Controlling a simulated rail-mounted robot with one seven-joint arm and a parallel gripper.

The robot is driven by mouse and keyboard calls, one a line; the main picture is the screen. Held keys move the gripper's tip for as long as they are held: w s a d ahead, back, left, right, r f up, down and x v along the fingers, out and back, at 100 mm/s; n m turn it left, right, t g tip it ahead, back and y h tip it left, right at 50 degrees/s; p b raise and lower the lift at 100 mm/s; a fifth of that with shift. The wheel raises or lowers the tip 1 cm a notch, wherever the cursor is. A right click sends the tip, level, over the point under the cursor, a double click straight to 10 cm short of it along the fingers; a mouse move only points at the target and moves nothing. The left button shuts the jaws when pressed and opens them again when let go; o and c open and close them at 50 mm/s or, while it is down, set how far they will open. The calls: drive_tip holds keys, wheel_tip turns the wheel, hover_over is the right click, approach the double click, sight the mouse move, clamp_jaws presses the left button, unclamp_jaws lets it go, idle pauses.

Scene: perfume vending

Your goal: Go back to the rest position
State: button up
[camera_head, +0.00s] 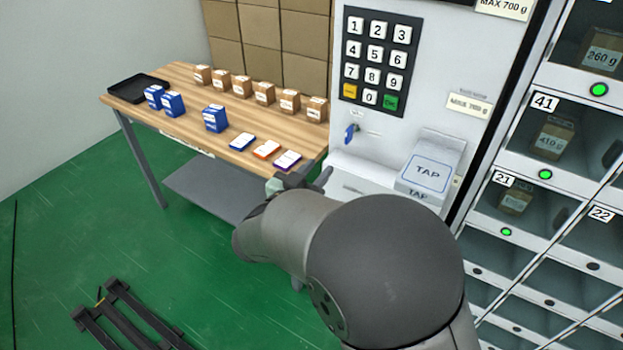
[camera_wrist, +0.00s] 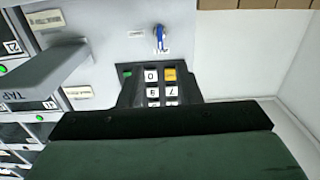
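My arm reaches over the lower middle of the head view. My gripper (camera_head: 298,182) shows only in part past the arm's far end, in front of the vending machine and near the table's right end; its fingers are not clear. In the wrist view a large dark green and black part fills the bottom and hides what lies behind it. I see nothing held. The machine's keypad (camera_head: 376,62) also shows upside down in the wrist view (camera_wrist: 152,85). A blue key (camera_head: 350,133) sits in the machine's front; it shows in the wrist view too (camera_wrist: 160,38).
A TAP reader (camera_head: 428,172) juts out from the machine. Lockers (camera_head: 541,138) stand at the right, some holding boxes. The wooden table (camera_head: 185,125) bears cartons, blue boxes, cards and a black tray (camera_head: 137,89). A dark frame (camera_head: 123,318) lies on the open green floor.

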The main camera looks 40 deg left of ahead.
drive_tip(key=shift+v, duration=0.85)
